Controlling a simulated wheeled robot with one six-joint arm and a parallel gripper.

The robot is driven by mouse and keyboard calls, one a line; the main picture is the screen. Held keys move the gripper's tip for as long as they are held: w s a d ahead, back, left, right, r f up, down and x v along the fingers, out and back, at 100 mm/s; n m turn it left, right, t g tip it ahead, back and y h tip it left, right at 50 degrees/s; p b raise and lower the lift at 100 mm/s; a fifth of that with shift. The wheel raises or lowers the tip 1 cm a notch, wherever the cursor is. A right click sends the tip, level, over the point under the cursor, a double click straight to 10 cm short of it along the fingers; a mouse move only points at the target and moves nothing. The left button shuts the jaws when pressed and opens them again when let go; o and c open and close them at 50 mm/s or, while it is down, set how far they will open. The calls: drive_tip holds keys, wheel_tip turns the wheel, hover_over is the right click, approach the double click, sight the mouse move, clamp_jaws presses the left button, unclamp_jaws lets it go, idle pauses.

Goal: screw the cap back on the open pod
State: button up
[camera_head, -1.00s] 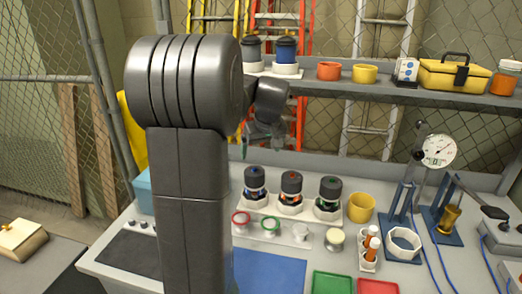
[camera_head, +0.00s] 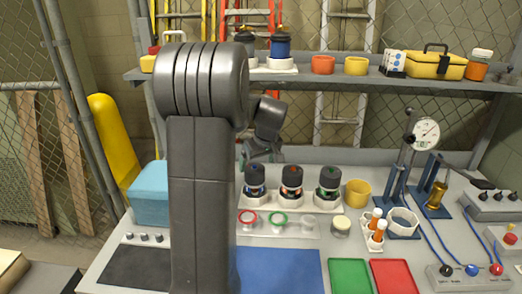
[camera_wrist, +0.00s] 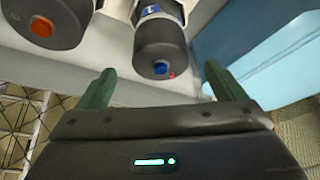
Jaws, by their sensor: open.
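Three dark-topped pods stand in a white rack on the bench in the head view: one with blue marks (camera_head: 255,181), one with orange marks (camera_head: 291,181) and one with green marks (camera_head: 328,182). In the wrist view the blue-marked pod (camera_wrist: 163,45) is just beyond my open fingertips, and the orange-marked pod (camera_wrist: 45,20) is at upper left. My gripper (camera_wrist: 157,85) is open and empty, with green fingers apart. In the head view it shows partly, above the blue-marked pod. I cannot tell which pod is open or pick out its loose cap.
A blue box (camera_head: 150,193) stands at the bench's left, also at right in the wrist view (camera_wrist: 255,50). The shelf (camera_head: 345,78) holds more pods.

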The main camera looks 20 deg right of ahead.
sight(256, 168)
drive_tip(key=x, duration=0.5)
drive_tip(key=shift+w+f, duration=0.1)
drive_tip(key=shift+f, duration=0.3)
drive_tip(key=shift+c, duration=0.2)
drive_tip(key=c, duration=1)
drive_tip(key=shift+o, duration=1.1)
drive_tip(key=shift+c, duration=1)
drive_tip(key=shift+p, duration=0.3)
